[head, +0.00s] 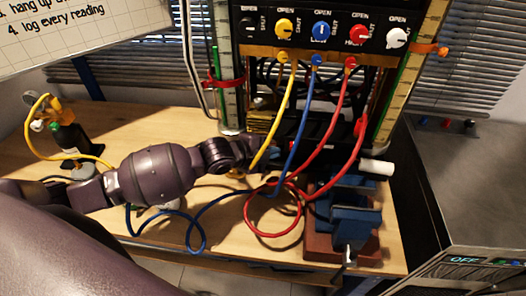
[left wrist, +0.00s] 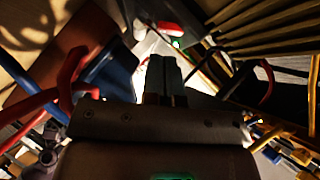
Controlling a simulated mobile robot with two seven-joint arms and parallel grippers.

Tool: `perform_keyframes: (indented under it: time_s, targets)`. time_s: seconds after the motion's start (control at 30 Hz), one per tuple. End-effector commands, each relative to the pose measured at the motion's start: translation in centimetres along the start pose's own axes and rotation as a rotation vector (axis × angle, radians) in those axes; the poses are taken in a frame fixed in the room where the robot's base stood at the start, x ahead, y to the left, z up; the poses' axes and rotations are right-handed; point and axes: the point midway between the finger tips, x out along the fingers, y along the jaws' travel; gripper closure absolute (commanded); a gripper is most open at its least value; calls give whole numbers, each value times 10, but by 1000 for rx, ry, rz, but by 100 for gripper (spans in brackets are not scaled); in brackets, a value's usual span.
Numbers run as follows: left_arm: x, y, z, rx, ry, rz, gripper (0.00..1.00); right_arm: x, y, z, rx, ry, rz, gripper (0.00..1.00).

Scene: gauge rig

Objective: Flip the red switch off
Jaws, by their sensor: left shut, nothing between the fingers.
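My left gripper (head: 262,152) reaches in from the left, low under the gauge panel and behind the hanging hoses. In the left wrist view its dark fingers (left wrist: 164,78) are together with nothing between them. Past the fingertips, a small red part (left wrist: 171,29) shows on a pale body with a green glow beside it. It may be the red switch; its position is unclear. The fingers look apart from it. In the head view I cannot pick the switch out for sure behind the gripper and hoses. My right gripper is not in view.
Yellow (head: 289,100), blue (head: 305,120) and red (head: 342,105) hoses hang from the valve panel (head: 320,30) and loop on the wooden bench (head: 165,240). A blue vise (head: 345,222) stands right of them. A grey cabinet (head: 460,180) is at far right.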

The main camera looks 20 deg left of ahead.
Motion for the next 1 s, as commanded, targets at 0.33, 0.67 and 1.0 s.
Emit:
perform_keyframes:
  time_s: [0.33,0.67,1.0]
  targets:
    - [43,0,0,0,0,0,100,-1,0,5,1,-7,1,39]
    - [48,0,0,0,0,0,100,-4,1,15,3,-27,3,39]
    - [53,5,6,45,-2,-46,100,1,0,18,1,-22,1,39]
